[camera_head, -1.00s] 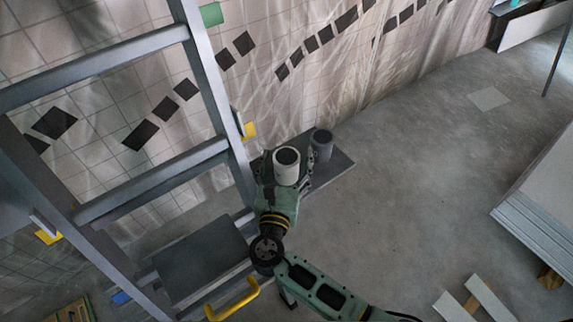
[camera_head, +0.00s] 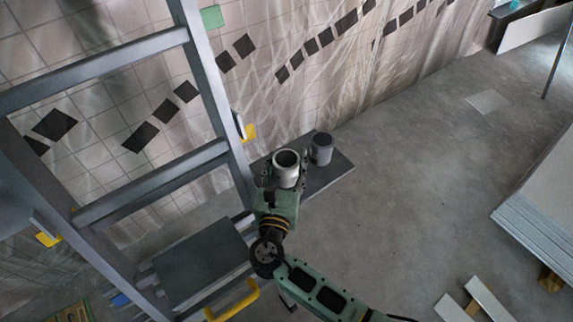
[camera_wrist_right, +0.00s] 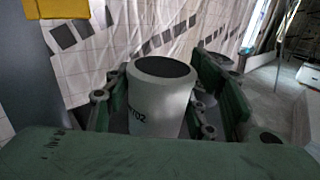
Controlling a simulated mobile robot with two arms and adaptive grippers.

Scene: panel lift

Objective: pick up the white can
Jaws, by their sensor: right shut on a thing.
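The white can (camera_head: 287,172) stands upright, with a dark top, near the ladder's right leg in the head view. My right gripper (camera_head: 286,180) has its fingers around it and is shut on it. In the right wrist view the white can (camera_wrist_right: 159,98) sits between the green fingers, with dark lettering low on its side. The can's lower part is hidden by the gripper, so I cannot tell whether it touches the dark board below. My left gripper is not in view.
A grey can (camera_head: 321,148) stands on the dark board (camera_head: 335,172), just right of the white can. A metal ladder (camera_head: 225,110) rises close on the left, before the tiled wall. Stacked panels (camera_head: 540,215) lie at the right; the middle floor is clear.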

